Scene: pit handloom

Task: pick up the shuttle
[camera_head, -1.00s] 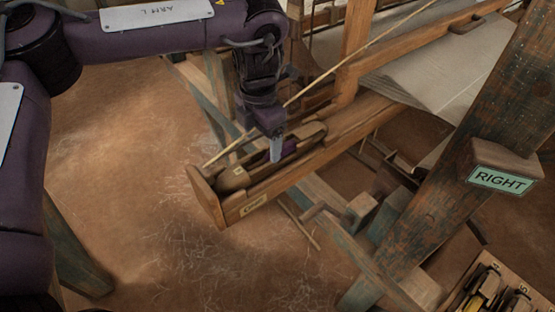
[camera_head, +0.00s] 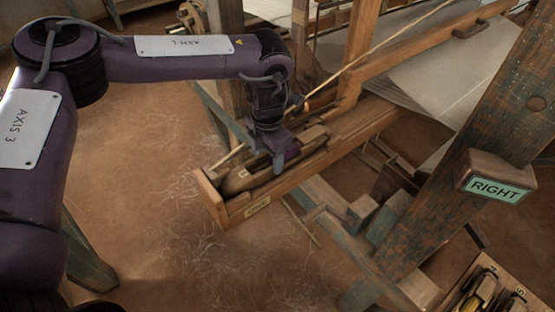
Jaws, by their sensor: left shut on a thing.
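The shuttle (camera_head: 239,181) is a brown wooden piece with a tapered near end. It lies lengthwise along the open shuttle box (camera_head: 265,198) at the near left end of the loom's beam. My left gripper (camera_head: 279,165) points down over the box and is shut on the shuttle around its middle, where a purple patch shows. The gripper hides part of the shuttle. The shuttle shows a little above the box's front wall; whether it is fully clear of the box floor I cannot tell. My right gripper is not in view.
A thin stick (camera_head: 385,47) slants across behind the gripper. A thick post (camera_head: 470,150) with a RIGHT sign (camera_head: 495,189) stands at the right. A tray (camera_head: 513,285) of small items sits at the lower right. White cloth (camera_head: 440,75) stretches behind. The earthen floor at left is open.

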